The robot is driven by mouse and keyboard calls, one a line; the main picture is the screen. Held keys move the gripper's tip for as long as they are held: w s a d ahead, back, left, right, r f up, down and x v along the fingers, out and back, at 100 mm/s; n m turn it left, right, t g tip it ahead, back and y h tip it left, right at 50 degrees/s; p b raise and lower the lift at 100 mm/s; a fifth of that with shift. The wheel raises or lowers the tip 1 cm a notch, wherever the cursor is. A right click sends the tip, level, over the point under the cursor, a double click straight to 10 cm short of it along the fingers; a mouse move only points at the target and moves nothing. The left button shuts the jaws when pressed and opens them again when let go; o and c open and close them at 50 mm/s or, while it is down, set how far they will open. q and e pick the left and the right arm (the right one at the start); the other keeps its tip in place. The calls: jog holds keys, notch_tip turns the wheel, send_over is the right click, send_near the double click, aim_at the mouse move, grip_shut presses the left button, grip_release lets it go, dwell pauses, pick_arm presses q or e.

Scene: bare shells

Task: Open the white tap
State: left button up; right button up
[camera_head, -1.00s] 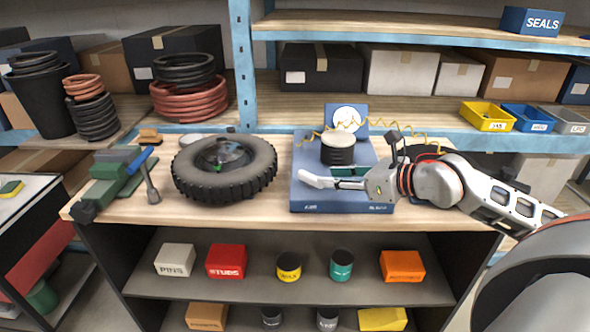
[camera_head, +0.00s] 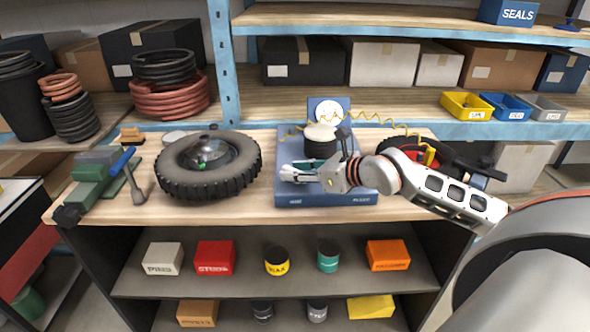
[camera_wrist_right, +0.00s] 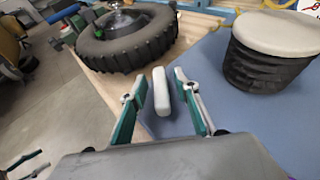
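The white tap handle (camera_wrist_right: 161,92) is a rounded white bar on the blue box (camera_wrist_right: 225,115). The wrist view shows it between the two teal fingers of my right gripper (camera_wrist_right: 160,108), with a gap on each side. In the head view my right gripper (camera_head: 292,173) is low over the left part of the blue box (camera_head: 325,199), and its fingers largely mix with the handle there. My right gripper is open. The teal fingers of my left gripper (camera_wrist_right: 30,164) show small at the lower left of the wrist view, spread apart and empty.
A black ribbed cylinder with a pale lid (camera_head: 320,140) stands on the box behind my right gripper. A tyre (camera_head: 208,166) lies left of the box. A green vise (camera_head: 95,178) is at the bench's left end. A yellow coiled hose (camera_head: 370,120) runs behind.

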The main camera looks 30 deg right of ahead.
jog(key=shift+w+a+f, duration=0.1)
grip_shut()
pick_arm(q)
jog(key=shift+s+a+f, duration=0.1)
jog(key=shift+s+f, duration=0.1)
jog(key=shift+f, duration=0.1)
